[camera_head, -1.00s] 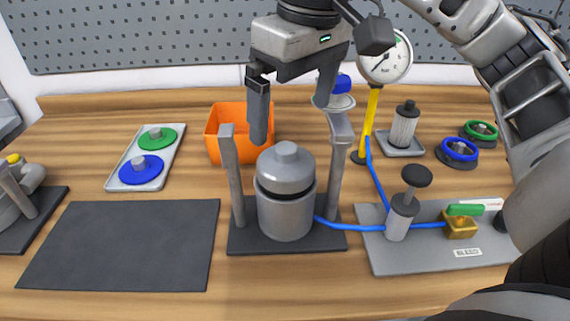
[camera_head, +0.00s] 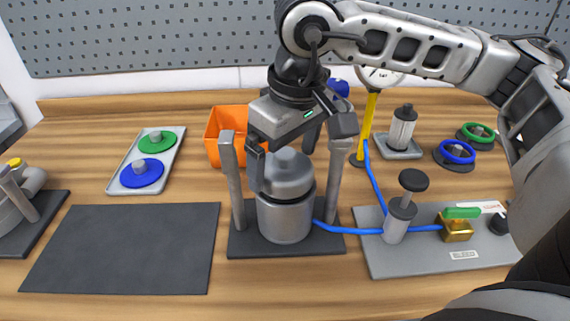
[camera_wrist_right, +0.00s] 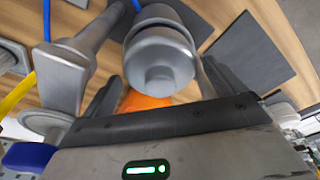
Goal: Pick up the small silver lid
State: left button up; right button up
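The small silver lid (camera_head: 288,178), a grey dome with a stepped top and knob, sits on the silver drum (camera_head: 285,217) between two upright grey posts. My right gripper (camera_head: 284,165) is just above and around the lid's top, fingers apart. One finger is in front of the lid's left side; the other is behind its right side. In the right wrist view the lid (camera_wrist_right: 160,58) lies between the two open fingers (camera_wrist_right: 158,88), with no clear contact visible. My left gripper is not in view.
An orange bin (camera_head: 226,122) stands behind the drum. Grey posts (camera_head: 232,180) flank the drum closely. A blue hose (camera_head: 345,228) runs right to a valve plate (camera_head: 400,262). A yellow gauge stand (camera_head: 368,125) is behind right. A dark mat (camera_head: 120,248) at left is empty.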

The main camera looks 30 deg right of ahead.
jog(key=c, duration=1)
jog(key=shift+r, duration=0.1)
jog(key=shift+c, duration=0.6)
jog(key=shift+r, duration=0.1)
